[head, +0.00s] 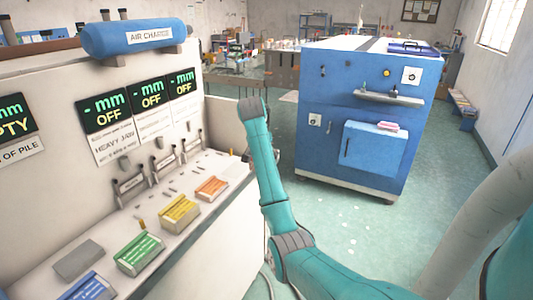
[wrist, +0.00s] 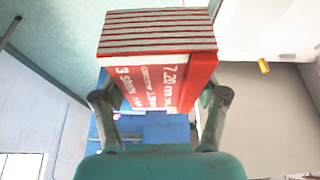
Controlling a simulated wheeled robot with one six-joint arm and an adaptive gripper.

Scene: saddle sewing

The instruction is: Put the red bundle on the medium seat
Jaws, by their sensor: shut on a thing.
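A red bundle (wrist: 160,62) fills the upper middle of the wrist view, with a striped layered end and white print on its red side. My gripper (wrist: 160,98) is shut on it, one finger at each side. In the head view my teal arm reaches up beside the bench, and neither the gripper nor the bundle can be made out there. Three stations with dark levers stand along the back of the bench under displays: a left one (head: 130,185), a middle one (head: 165,163) and a right one (head: 192,145). The left label reads "HEAVY JAW"; the middle label is too small to read.
On the bench (head: 180,238) lie a blue bundle (head: 88,287), a green bundle (head: 139,253), a yellow bundle (head: 179,212), an orange bundle (head: 211,188) and a grey block (head: 78,260). A blue cabinet (head: 345,100) stands beyond open floor. A blue air tank (head: 135,38) tops the panel.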

